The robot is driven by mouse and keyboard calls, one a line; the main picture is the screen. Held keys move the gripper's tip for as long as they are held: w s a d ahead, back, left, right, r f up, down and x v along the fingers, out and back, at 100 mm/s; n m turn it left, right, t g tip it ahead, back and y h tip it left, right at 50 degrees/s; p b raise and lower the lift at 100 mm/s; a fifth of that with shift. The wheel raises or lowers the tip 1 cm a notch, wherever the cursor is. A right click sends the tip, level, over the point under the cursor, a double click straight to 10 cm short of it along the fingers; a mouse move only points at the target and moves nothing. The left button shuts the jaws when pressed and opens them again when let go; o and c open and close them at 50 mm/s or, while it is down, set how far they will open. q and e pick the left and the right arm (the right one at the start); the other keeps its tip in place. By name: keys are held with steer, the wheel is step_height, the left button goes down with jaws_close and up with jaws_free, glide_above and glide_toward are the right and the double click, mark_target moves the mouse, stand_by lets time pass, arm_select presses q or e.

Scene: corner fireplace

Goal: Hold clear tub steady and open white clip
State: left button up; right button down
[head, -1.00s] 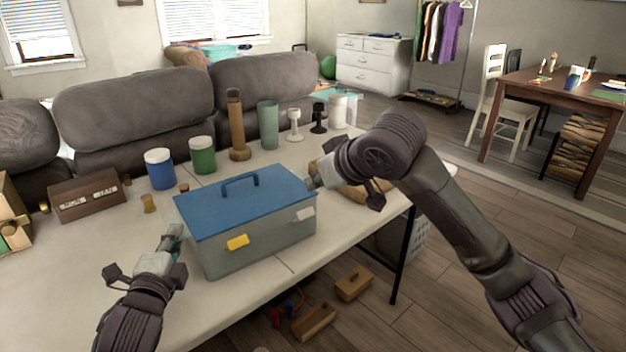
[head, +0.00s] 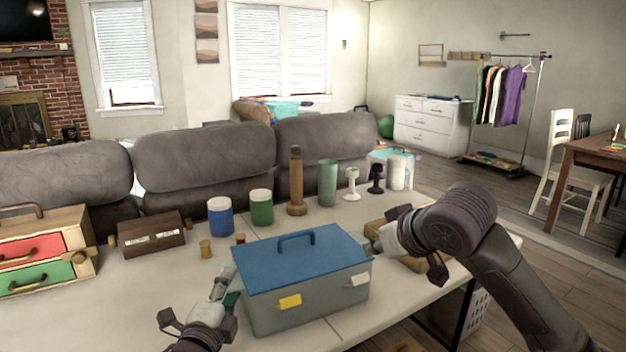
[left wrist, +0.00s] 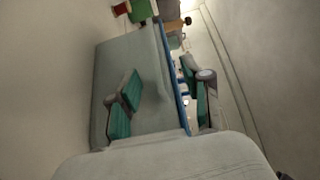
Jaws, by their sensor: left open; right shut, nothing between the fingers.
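The clear tub (head: 300,307) is a translucent grey box with a blue lid (head: 310,258) and handle, standing on the table. The lid is on. Its front has a yellow clip (head: 290,302) on the left and the white clip (head: 358,280) on the right; both lie close to the front wall. My left gripper (head: 229,287) is open at the tub's left end. In the left wrist view its teal fingers (left wrist: 165,104) stand apart, with the tub end (left wrist: 130,70) and blue lid edge between or behind them; contact is unclear. My right gripper (head: 376,243) is shut and empty beside the tub's right end, partly hidden by its wrist.
A blue jar (head: 220,218), green jar (head: 261,208), wooden grinder (head: 296,185) and green tumbler (head: 327,185) stand behind the tub. A brown box (head: 150,236) and a drawer chest (head: 40,255) are at left. The table front-left is clear.

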arm_select(q)
steer(key=shift+o, duration=0.8)
